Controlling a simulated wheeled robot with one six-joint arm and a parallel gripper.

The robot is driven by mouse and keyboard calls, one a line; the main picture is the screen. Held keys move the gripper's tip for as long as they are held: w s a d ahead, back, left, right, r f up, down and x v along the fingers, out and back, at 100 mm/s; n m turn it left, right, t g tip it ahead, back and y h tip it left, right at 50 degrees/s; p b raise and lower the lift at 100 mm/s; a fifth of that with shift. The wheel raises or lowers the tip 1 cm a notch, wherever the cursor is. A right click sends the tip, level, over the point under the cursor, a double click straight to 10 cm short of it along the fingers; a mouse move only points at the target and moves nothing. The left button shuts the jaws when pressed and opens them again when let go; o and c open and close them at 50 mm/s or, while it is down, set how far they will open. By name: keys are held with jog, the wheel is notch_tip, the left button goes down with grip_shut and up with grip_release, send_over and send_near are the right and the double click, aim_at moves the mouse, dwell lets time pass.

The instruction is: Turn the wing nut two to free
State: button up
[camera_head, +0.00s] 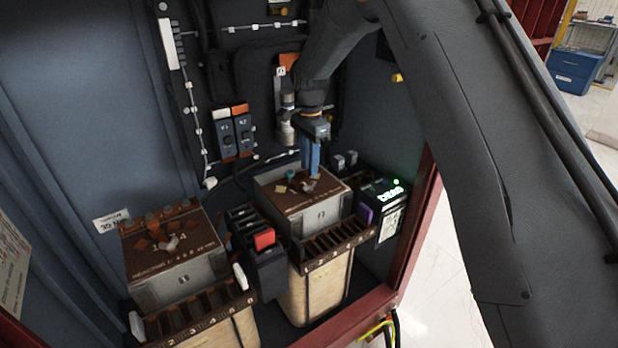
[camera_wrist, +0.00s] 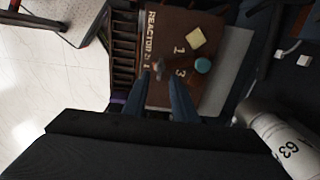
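A grey wing nut (camera_head: 309,186) sits on the brown top plate (camera_head: 285,205) of the right-hand reactor unit. My gripper (camera_head: 310,172) points straight down just above this nut, with blue fingers. In the wrist view the two fingers of my gripper (camera_wrist: 162,78) are apart, and the small dark wing nut (camera_wrist: 159,66) shows at the gap between their tips. I cannot tell whether the fingers touch it. Another wing nut (camera_head: 172,244) sits on the brown plate of the left-hand reactor unit (camera_head: 150,262).
A yellow square (camera_wrist: 196,39) and a teal round piece (camera_wrist: 203,65) lie on the plate near the nut. A black block with a red part (camera_head: 264,240) stands between the units. A lit display box (camera_head: 385,205) stands to the right. Cabinet walls enclose the units.

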aim_at(309, 183)
jog(key=shift+f+p, duration=0.8)
jog(key=shift+f, duration=2)
jog(key=shift+c, duration=0.4)
grip_shut()
